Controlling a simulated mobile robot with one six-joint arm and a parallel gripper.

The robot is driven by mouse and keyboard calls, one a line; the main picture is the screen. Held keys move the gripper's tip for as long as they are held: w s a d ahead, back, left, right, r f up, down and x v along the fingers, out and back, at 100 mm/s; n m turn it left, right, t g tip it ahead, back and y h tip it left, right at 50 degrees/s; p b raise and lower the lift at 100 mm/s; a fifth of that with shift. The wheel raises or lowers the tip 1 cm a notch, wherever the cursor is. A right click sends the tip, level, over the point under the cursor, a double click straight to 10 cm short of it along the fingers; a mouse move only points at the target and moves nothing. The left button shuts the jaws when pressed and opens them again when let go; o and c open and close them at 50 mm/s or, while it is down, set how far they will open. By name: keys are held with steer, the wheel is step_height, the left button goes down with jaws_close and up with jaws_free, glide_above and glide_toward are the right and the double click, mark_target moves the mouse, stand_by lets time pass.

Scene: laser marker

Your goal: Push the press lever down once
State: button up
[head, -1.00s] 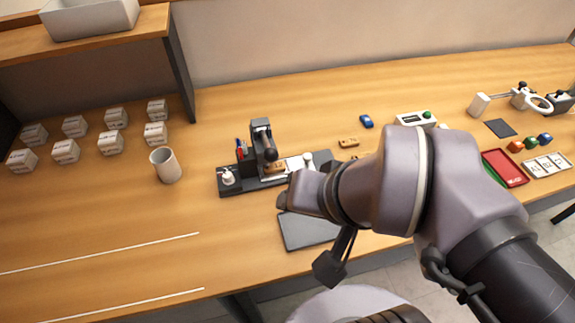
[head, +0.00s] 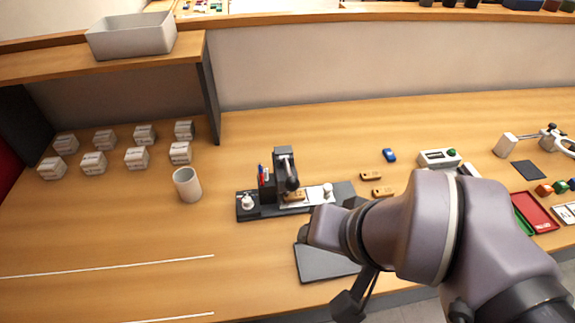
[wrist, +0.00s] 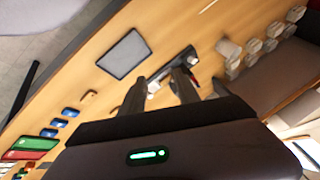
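The press (head: 283,160) is a dark upright stand on a dark base plate (head: 245,214), near the middle of the bench in the head view. Its lever (head: 291,180) ends in a dark rounded knob and slants toward the front. A small wooden piece (head: 294,195) lies beneath it. The press also shows in the wrist view (wrist: 188,57), partly covered by a finger. My gripper (wrist: 160,82) appears in the wrist view with its two fingers apart and nothing visible between them. In the head view my arm hides the gripper, which seems apart from the press.
A dark flat pad (head: 320,268) lies in front of the press. A grey cup (head: 187,185) and several white boxes (head: 137,158) stand to the left. Two wooden pieces (head: 371,176) and a blue item (head: 389,155) lie to the right. The front left bench is mostly clear.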

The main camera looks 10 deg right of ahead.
jaws_close()
stand_by(1.4)
